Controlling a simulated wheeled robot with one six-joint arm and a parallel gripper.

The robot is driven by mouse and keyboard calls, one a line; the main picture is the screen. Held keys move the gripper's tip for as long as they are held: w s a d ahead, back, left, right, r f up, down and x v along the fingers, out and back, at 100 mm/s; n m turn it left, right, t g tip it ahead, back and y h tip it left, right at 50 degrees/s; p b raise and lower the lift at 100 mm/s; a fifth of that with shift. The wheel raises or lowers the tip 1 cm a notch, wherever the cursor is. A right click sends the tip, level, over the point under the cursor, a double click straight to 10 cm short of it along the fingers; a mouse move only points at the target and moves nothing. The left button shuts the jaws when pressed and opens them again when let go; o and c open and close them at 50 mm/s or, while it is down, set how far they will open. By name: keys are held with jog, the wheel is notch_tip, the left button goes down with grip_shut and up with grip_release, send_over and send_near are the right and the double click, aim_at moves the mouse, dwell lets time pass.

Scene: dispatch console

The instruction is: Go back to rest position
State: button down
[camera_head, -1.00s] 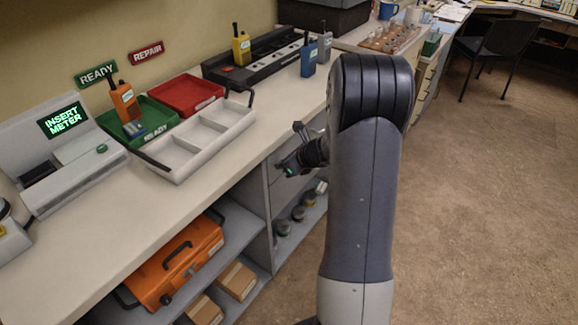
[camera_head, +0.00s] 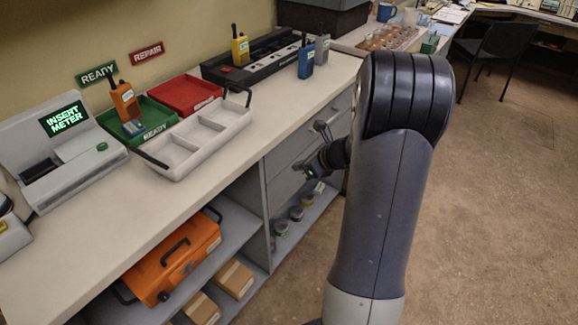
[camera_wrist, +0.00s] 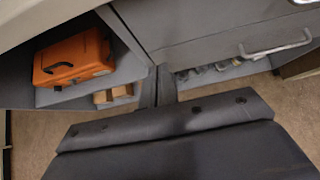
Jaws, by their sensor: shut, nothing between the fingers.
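My gripper (camera_head: 312,168) is small in the head view, in front of the grey drawers (camera_head: 292,178) below the counter edge. It is shut and holds nothing. It hangs in the air, apart from the counter top. My arm stands upright to its right and hides part of the cabinet end.
The counter (camera_head: 245,165) carries a white divided tray (camera_head: 168,163), a green tray (camera_head: 160,118), a red tray (camera_head: 190,92) and a tester (camera_head: 60,150). Open floor (camera_head: 490,220) lies to the right.

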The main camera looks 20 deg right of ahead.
jog(key=v, duration=0.5)
jog(key=shift+f, duration=0.1)
send_near(272, 167)
notch_tip(272, 167, down, 4)
jog(key=w, duration=0.1)
jog(key=w+a, duration=0.1)
jog(key=w, duration=0.1)
jog(key=shift+w+a+b, duration=0.1)
jog(key=shift+a+b, duration=0.05)
jog(key=shift+b, duration=0.2)
jog(key=shift+w+a, duration=0.2)
jog(key=shift+w, duration=0.1)
jog(key=shift+s, duration=0.15)
